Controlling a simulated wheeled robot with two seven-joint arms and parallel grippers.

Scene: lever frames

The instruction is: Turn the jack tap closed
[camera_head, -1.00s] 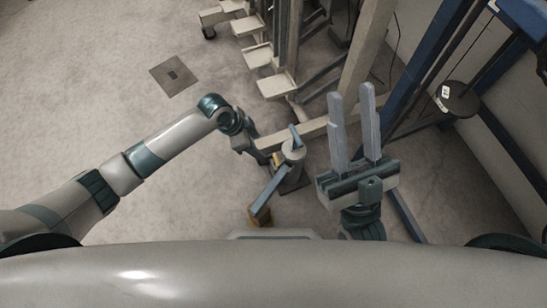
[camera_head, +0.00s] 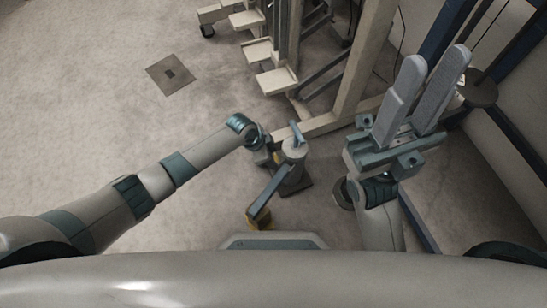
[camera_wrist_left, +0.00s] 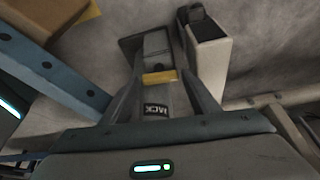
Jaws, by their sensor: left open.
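My right gripper (camera_head: 436,58) is open and empty, right of the jack.
A beige frame (camera_head: 365,60) with steps (camera_head: 277,80) stands behind the jack. A blue frame (camera_head: 440,40) with dark round weights (camera_head: 478,90) is at the right. A yellow-brown block (camera_head: 258,217) is at the lever's near end. The floor at left is clear.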

